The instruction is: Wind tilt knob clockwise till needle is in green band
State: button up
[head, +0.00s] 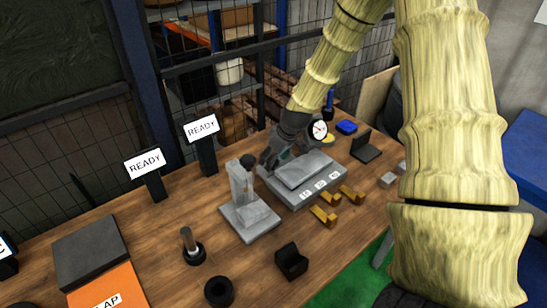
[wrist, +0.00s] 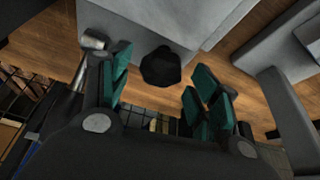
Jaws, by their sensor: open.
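My gripper (head: 274,156) reaches down at the left end of a grey flat machine block (head: 300,172) in the head view. In the wrist view its green-padded fingers (wrist: 163,70) are spread apart. A black faceted knob (wrist: 160,66) lies between them against a grey body, with clear gaps to both fingers. A dark round knob (head: 248,161) also shows by the grey upright column in the head view; I cannot tell whether it is the same one. A round white dial (head: 319,130) with a dark rim faces the camera beside my wrist. Its needle and any green band are too small to read.
A grey column on a base plate (head: 250,222) stands left of the block. Brass pieces (head: 324,216) and a black holder (head: 291,262) lie in front. Two READY signs (head: 202,128) stand behind. Bare wooden table (head: 150,235) shows at left.

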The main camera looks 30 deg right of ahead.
jog(key=shift+f, duration=0.3)
jog(key=c, duration=1)
jog(key=shift+r, duration=0.1)
jog(key=shift+w+a+m+h+p, duration=0.15)
jog(key=shift+m+h+p, duration=0.6)
jog(key=shift+m, duration=1.55)
jog(key=shift+h, duration=0.25)
jog(key=o, duration=1)
